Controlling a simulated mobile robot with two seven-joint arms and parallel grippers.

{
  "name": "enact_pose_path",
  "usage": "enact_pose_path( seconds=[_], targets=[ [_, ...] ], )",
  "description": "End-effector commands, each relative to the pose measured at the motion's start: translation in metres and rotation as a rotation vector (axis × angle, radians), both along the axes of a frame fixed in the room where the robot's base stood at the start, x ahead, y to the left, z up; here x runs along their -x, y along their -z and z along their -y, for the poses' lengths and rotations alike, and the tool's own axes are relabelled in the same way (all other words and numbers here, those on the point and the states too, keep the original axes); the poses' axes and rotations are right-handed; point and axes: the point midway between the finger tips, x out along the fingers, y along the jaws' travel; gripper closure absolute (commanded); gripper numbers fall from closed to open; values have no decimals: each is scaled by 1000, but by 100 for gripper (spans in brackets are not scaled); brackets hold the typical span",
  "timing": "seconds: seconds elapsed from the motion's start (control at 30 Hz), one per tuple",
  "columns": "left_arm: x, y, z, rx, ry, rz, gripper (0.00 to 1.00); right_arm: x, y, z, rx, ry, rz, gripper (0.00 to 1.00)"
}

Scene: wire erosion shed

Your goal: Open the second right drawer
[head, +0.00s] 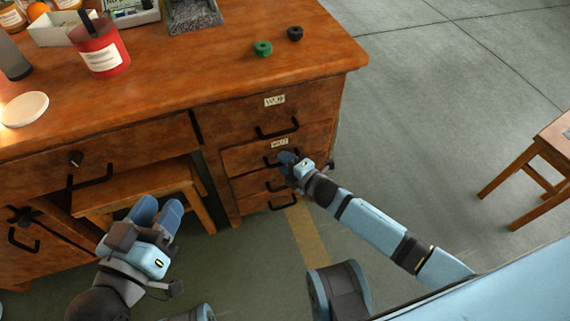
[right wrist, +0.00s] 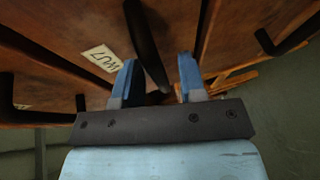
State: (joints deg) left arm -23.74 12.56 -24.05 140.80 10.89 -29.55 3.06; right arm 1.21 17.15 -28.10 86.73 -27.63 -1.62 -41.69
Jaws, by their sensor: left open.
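The wooden desk's right-hand drawer stack shows in the head view. The second right drawer (head: 240,160) has a small white label (head: 280,142) and a black bar handle (head: 270,161). I cannot tell whether its front stands slightly out. My right gripper (head: 287,158) is at this handle and hides part of it. In the right wrist view, the handle (right wrist: 145,40) passes between the blue fingers (right wrist: 157,80), with gaps visible, so the gripper looks open around it. My left gripper (head: 158,206) is open and empty, low in front of the stool.
The top right drawer (head: 235,117) is above; lower drawers (head: 245,187) are below. A wooden stool (head: 135,187) stands under the desk. A red jar (head: 100,50) and green and black spools (head: 263,48) are on top. Another stool (head: 545,150) stands right; the floor between is clear.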

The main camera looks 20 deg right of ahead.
Motion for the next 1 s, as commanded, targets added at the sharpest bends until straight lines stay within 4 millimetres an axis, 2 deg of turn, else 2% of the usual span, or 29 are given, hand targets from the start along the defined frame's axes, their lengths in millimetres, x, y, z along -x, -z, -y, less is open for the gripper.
enact_pose_path(
  seconds=[0.33, 0.37, 0.5, 0.8, 1.0],
  targets=[
    [0, 2, 0, -4, 3, -7, 57, -4, 0, -2, 0, 0, 0, 62],
    [0, 2, 0, -4, 3, -7, 57, -4, 0, -2, 0, 0, 0, 67],
    [0, 2, 0, -4, 3, -7, 57, -4, 1, -2, 0, 0, 0, 99],
    [0, 2, 0, -4, 3, -7, 57, -4, 0, 0, 1, 0, 0, 100],
    [0, -3, 0, 0, 0, 4, 57, -4, 0, 11, 2, 1, 0, 100]
  ],
)
